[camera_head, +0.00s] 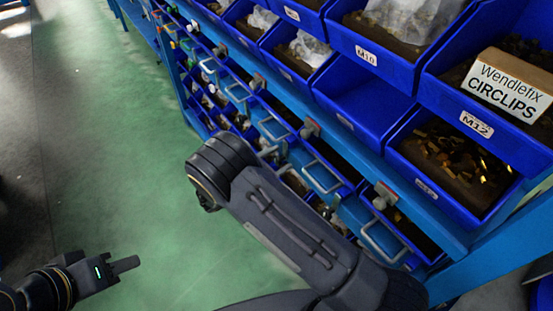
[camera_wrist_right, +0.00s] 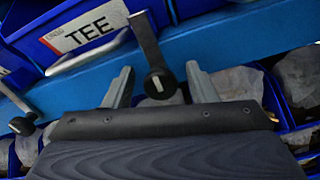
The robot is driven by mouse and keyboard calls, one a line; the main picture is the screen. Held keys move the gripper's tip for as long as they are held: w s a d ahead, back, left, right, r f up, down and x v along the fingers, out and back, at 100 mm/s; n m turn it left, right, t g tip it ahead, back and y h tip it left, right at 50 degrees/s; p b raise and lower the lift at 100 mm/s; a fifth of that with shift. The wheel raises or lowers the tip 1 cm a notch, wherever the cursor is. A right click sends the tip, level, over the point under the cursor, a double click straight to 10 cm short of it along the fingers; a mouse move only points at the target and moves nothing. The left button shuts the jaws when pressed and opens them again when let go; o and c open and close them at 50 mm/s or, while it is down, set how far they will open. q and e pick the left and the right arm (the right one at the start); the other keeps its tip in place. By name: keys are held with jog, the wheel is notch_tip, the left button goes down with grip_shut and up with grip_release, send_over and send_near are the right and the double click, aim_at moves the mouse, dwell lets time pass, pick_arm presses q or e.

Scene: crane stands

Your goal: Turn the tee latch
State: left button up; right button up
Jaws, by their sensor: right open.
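In the right wrist view a blue drawer carries a white label reading TEE (camera_wrist_right: 86,30). Beside the label is the tee latch (camera_wrist_right: 147,42), a grey metal bar running up from a dark round knob (camera_wrist_right: 160,84) with a pale line on it. The bar's upper end lies over the drawer front. My right gripper (camera_wrist_right: 160,85) is open, with one finger on each side of the knob. I cannot tell whether either finger touches it. In the head view my right gripper is hidden behind my arm. My left gripper (camera_head: 125,265) is at the lower left, away from the rack.
A blue rack (camera_head: 455,235) of bins and handled drawers fills the right side. Another dark latch knob (camera_wrist_right: 22,126) is at the left of the wrist view. A CIRCLIPS box (camera_head: 505,83) sits in an upper bin. The green floor (camera_head: 110,150) on the left is clear.

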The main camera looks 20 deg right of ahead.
jog(key=c, duration=1)
jog(key=shift+f, duration=0.1)
jog(key=shift+f+m+b, duration=0.15)
jog(key=shift+m+b, duration=0.55)
jog(key=shift+b, duration=0.4)
jog(key=m+b, duration=0.4)
jog(key=b, duration=0.1)
jog(key=m+b, duration=1)
jog(key=b, duration=0.1)
jog(key=shift+s+f, duration=0.15)
jog(key=shift+f, duration=0.1)
jog(key=shift+r+m+b, duration=0.1)
jog(key=shift+m+b, duration=1.1)
jog(key=shift+b, duration=0.1)
